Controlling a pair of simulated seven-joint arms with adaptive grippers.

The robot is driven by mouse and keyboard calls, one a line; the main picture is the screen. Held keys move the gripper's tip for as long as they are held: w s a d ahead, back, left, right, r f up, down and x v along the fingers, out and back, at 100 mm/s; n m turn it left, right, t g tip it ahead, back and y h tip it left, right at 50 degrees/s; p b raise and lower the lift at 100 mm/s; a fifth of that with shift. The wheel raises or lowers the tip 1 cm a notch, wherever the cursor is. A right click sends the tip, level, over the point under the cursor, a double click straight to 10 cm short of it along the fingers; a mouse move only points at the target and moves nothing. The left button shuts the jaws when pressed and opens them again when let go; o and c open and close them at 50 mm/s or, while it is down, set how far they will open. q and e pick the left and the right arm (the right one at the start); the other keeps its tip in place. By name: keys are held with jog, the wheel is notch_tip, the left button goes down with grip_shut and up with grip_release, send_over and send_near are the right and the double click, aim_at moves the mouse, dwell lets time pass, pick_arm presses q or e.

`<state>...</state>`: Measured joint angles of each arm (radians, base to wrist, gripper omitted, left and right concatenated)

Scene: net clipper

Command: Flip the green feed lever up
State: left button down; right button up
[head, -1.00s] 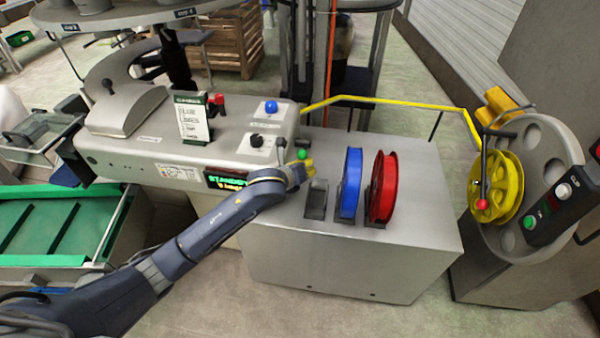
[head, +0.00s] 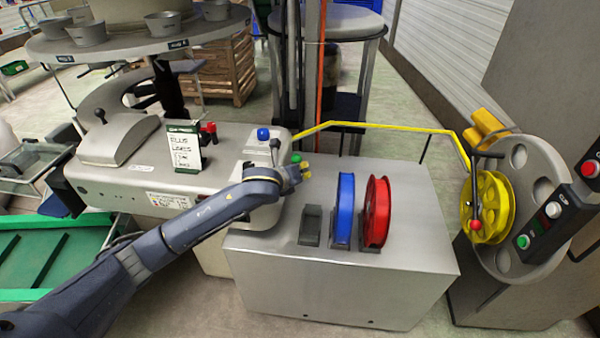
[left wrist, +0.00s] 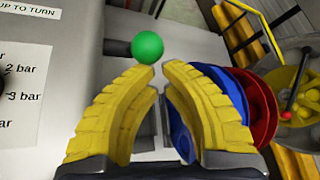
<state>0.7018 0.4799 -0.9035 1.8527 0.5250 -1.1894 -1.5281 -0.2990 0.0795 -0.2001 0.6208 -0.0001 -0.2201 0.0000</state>
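The green ball of the feed lever (head: 296,158) stands at the right end of the grey machine housing, just behind my left gripper. In the left wrist view the green ball (left wrist: 147,47) sits just beyond the fingertips and slightly left of them, apparently not between the fingers. My left gripper (head: 306,172) has yellow pads. In the left wrist view its fingertips (left wrist: 160,72) come together, with a narrow gap lower down and nothing held. My right gripper is not in view.
A blue-knobbed lever (head: 263,134) and a black-knobbed lever (head: 274,146) stand close by on the housing. A blue reel (head: 344,210) and a red reel (head: 377,212) stand on the metal cabinet to the right. A yellow rail (head: 390,129) runs behind.

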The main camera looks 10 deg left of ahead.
pick_arm(q)
jog(key=shift+w+a+r, duration=0.15)
jog(key=shift+w+r, duration=0.2)
jog(key=shift+r, duration=0.25)
notch_tip(320, 180, down, 4)
jog(key=s+d, duration=0.2)
jog(key=s, duration=0.1)
notch_tip(320, 180, up, 9)
jog(key=s+a, duration=0.2)
jog(key=shift+s+a, duration=0.4)
jog(key=shift+s+f, duration=0.1)
